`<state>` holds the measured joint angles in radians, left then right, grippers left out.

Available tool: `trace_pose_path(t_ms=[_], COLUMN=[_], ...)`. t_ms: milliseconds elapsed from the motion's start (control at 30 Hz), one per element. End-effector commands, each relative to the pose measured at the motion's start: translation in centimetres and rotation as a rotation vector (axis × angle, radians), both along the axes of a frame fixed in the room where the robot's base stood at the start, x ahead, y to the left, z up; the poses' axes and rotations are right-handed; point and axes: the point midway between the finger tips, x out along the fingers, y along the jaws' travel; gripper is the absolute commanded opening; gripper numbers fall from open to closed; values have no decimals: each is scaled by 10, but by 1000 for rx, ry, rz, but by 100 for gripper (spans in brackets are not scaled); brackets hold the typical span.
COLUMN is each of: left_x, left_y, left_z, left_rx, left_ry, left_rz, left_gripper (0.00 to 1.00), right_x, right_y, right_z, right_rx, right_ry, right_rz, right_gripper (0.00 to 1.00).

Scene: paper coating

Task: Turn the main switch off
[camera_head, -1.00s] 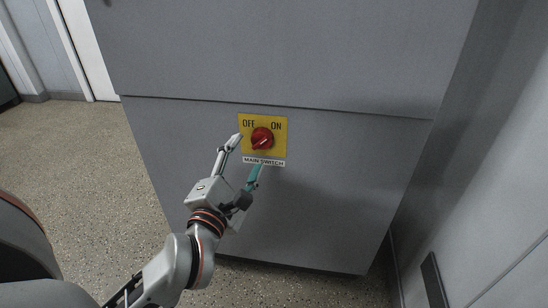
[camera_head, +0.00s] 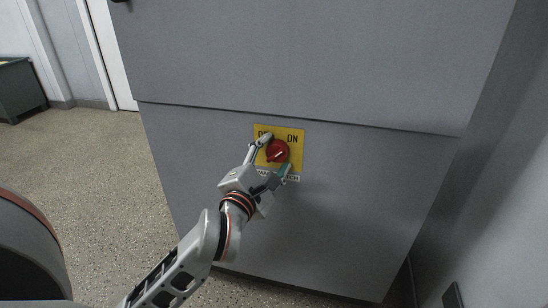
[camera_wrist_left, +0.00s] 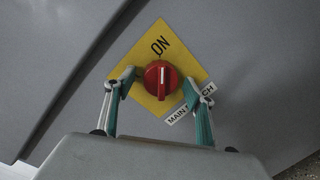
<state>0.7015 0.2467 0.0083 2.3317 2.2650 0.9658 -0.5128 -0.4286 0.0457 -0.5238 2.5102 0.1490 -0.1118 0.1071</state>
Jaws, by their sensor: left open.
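The main switch is a round red knob (camera_head: 278,151) on a yellow plate (camera_head: 296,139) marked OFF and ON, on the grey cabinet front. A white label (camera_head: 293,178) sits below it, partly hidden. My left gripper (camera_head: 276,153) is open with one finger on either side of the knob. In the left wrist view, the red knob (camera_wrist_left: 161,77) lies between the two fingertips; its white mark runs up and down, with the word ON above it. One finger covers the OFF side and the other covers part of the label. I cannot tell whether the fingers touch the knob. My right gripper is not in view.
The grey cabinet (camera_head: 350,200) fills the middle, with a horizontal seam above the switch. A wall stands close on the right. Speckled floor (camera_head: 90,180) is open on the left, with a dark green box (camera_head: 20,88) farther back.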

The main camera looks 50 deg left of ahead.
Motion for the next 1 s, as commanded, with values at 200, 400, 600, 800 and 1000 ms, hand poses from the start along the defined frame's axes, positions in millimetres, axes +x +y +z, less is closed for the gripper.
trace_pose_path(t_ms=[200,400,600,800,1000], left_x=[0,0,0,0,0], left_y=[0,0,0,0,0], left_z=[0,0,0,2,2], left_rx=[0,0,-8,-60,-177], left_ry=[0,0,-6,-39,-112], left_rz=[0,0,0,0,-1], left_gripper=[49,16,16,16,16], right_x=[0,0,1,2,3], right_y=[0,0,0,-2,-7], right_z=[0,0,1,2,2], right_rx=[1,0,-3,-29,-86], right_ry=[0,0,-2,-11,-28], right_rz=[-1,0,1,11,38], right_gripper=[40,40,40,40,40])
